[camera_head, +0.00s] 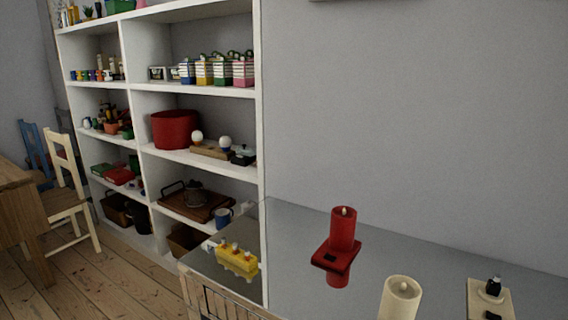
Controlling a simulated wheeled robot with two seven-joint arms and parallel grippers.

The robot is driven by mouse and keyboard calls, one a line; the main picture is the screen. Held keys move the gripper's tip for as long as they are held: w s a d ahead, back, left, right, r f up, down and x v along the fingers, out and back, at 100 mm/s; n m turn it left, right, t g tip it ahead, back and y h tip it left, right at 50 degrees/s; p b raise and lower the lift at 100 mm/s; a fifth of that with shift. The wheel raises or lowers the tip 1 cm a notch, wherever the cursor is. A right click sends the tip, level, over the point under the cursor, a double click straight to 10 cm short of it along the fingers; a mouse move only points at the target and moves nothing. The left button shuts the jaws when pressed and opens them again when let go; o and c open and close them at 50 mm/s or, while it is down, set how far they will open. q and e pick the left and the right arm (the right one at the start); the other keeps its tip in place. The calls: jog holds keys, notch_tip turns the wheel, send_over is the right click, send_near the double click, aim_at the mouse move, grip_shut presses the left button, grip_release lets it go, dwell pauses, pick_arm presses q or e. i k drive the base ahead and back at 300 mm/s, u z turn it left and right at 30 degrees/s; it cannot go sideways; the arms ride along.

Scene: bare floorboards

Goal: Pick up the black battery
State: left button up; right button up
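I cannot pick out the black battery with certainty. A small black object (494,285) stands upright on a white round base on the cream board (475,299) at the right of the grey tabletop. Another black object (492,315) lies lower on that board, cut by the bottom edge. A dark, low object (243,155) also sits on the middle shelf, too small to identify. Neither of my grippers is in view.
A red candle (343,228) in a red holder (336,257) and a cream candle (402,296) stand on the grey tabletop (300,235). A yellow piece (237,261) with small knobs is at its left. A white shelf unit (262,130) stands behind; chairs (70,190) are left.

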aim_at(497, 278)
jog(key=k, duration=0.7)
jog(key=z, duration=1.05)
jog(key=i, duration=0.4)
